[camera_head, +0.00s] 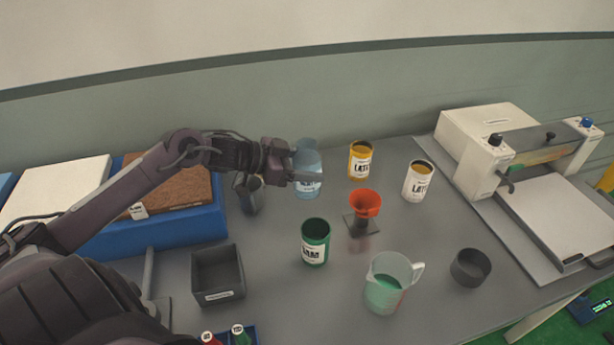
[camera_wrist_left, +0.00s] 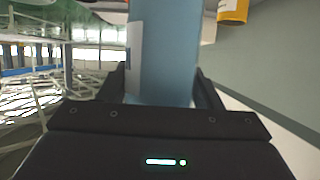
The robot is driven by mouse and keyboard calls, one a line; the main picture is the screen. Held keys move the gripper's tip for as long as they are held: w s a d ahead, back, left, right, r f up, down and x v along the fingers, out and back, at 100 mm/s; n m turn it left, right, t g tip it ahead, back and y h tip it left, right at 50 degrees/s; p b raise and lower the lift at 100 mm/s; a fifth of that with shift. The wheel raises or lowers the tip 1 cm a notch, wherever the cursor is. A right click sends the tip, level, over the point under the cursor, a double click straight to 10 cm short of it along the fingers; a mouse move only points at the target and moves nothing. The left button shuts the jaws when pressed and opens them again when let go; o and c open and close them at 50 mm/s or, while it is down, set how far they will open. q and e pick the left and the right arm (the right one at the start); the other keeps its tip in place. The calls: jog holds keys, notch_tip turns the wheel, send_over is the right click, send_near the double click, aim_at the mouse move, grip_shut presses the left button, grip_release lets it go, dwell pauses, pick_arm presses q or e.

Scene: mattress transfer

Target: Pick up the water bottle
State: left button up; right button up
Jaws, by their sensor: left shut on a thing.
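The water bottle (camera_head: 307,172) is pale blue and see-through, with a white label low on its side. It is at the back middle of the table, roughly upright. My left gripper (camera_head: 292,176) is shut on it from the left side. In the left wrist view the bottle (camera_wrist_left: 164,50) stands between the two dark fingers of my left gripper (camera_wrist_left: 160,90). I cannot tell whether the bottle's base touches the table. My right gripper is not in view.
Right of the bottle are a yellow can (camera_head: 361,162), a white can (camera_head: 419,182) and a red funnel (camera_head: 367,204) on a stand. In front are a green can (camera_head: 315,243), a measuring jug (camera_head: 388,284), a dark box (camera_head: 217,275) and a dark round cup (camera_head: 470,268). A white machine (camera_head: 490,130) stands right.

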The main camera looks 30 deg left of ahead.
aim_at(297, 147)
pick_arm(q)
jog(key=shift+r, duration=2.3)
